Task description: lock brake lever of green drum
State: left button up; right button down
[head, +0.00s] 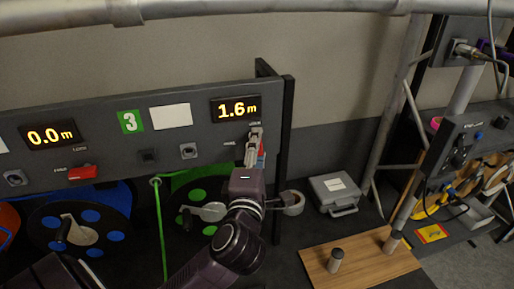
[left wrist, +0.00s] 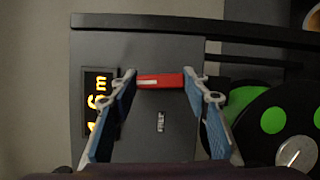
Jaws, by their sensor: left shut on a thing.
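The green drum (head: 184,217), black with green spots and a grey crank, sits under the grey panel below a 1.6 m display (head: 236,108). It also shows at the right of the left wrist view (left wrist: 270,122). Its red brake lever (left wrist: 160,81) lies along the panel's upright direction, beside a small label. My left gripper (head: 257,132) is at the panel's right end, shut on this lever. Its fingers (left wrist: 161,78) are at the lever's two ends in the left wrist view. In the head view the gripper hides most of the lever. My right gripper is not in view.
The blue drum (head: 88,222) stands left, its red lever (head: 83,172) lying sideways. A green cable (head: 160,225) hangs between the drums. A dark post (head: 284,150) bounds the panel's right end. A grey case (head: 337,190) and a wooden board with pegs (head: 355,265) lie right.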

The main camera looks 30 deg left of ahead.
pick_arm(q)
jog(key=shift+m+g, duration=0.3)
jog(key=shift+m, duration=0.3)
jog(key=o, duration=1.2)
jog(key=shift+d, duration=0.1)
jog(key=shift+c, duration=0.2)
